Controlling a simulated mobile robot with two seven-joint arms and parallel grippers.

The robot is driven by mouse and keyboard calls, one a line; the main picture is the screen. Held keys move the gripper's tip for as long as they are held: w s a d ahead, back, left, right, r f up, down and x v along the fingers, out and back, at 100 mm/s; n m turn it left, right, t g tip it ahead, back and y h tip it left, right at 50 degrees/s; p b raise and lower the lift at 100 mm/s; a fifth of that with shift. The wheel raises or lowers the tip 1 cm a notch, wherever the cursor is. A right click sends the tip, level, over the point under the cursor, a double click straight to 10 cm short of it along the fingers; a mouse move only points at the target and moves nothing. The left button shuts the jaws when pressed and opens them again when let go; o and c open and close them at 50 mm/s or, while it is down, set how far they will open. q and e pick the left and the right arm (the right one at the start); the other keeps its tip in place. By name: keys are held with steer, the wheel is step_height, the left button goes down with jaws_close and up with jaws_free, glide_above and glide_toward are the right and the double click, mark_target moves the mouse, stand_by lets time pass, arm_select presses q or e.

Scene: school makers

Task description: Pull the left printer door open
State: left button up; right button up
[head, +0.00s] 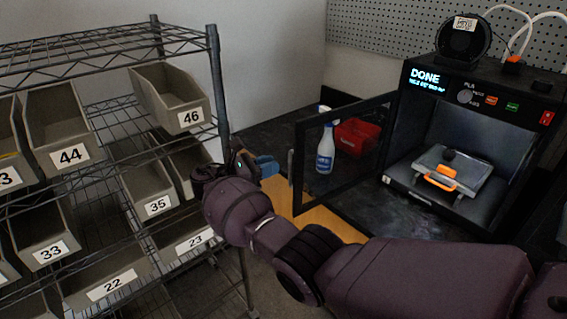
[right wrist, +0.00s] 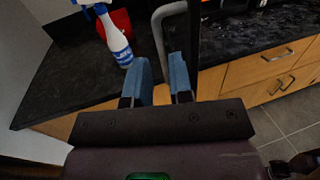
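The printer (head: 470,135) stands on the dark counter at the right of the head view, its screen reading DONE. Its dark-framed clear door (head: 312,205) is swung wide open to the left, and the printer's inside shows. The door's grey handle (right wrist: 160,28) is just ahead of my right gripper (right wrist: 162,80) in the right wrist view, with its lower end in line with the gap between the fingers. The blue fingers are apart. In the head view my right gripper (head: 265,167) is just left of the door's outer edge; contact is not clear. My left gripper is not in view.
A wire shelf (head: 215,70) with numbered grey bins stands close at the left of my right gripper. A spray bottle (head: 326,150) and a red bin (head: 357,137) are on the counter behind the door. An orange-handled plate (head: 440,181) lies inside the printer.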

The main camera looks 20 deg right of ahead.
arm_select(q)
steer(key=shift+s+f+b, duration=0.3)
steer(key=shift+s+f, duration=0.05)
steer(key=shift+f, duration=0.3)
arm_select(e)
steer(key=a, duration=0.4)
steer(key=shift+s+a, duration=0.15)
steer(key=shift+s, duration=0.15)
